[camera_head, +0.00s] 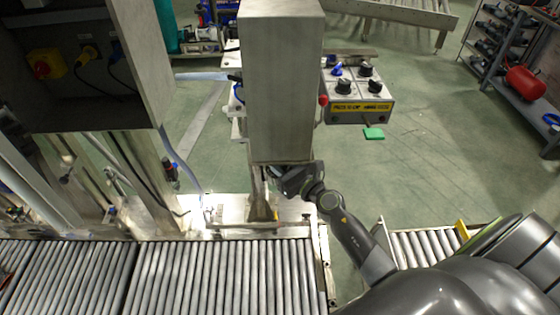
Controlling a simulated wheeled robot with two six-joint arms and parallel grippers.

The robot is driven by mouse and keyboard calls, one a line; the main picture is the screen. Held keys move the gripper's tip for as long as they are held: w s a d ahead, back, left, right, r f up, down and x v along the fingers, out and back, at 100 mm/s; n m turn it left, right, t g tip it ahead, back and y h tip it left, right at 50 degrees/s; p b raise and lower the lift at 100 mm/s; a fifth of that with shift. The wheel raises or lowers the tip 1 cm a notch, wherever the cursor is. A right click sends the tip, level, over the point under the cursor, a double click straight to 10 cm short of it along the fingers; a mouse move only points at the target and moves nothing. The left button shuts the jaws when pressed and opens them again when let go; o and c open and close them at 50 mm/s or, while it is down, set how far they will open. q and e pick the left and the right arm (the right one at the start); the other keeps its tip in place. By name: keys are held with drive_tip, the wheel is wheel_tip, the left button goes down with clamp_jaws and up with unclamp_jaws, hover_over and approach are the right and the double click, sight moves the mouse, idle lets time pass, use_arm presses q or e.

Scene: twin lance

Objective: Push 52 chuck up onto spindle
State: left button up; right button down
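A tall grey metal housing (280,85) stands in the middle. Below its lower edge a narrow, tapered metal part (261,205) reaches down to a pale plate; I cannot tell whether this is the spindle. I cannot make out the chuck or the number 52; the housing and my gripper may hide them. My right arm comes in from the lower right. My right gripper (273,174) is at the housing's lower edge, just right of the tapered part. Its fingertips are partly hidden, so its opening and any contact are unclear. My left gripper is not in view.
A roller conveyor (190,280) runs along the front left, and a shorter one (430,243) lies at the right. A control box (357,95) with black knobs and a red button stands right of the housing. A grey cabinet (135,60) is at the left. Green floor lies open at centre right.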

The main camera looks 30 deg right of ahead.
drive_tip(key=shift+r, duration=0.4)
drive_tip(key=c, duration=0.9)
unclamp_jaws()
drive_tip(key=shift+f, duration=0.25)
drive_tip(key=shift+s+d, duration=0.1)
drive_tip(key=shift+s, duration=0.25)
drive_tip(key=shift+b+v, duration=2.3)
drive_tip(key=shift+v, duration=6.05)
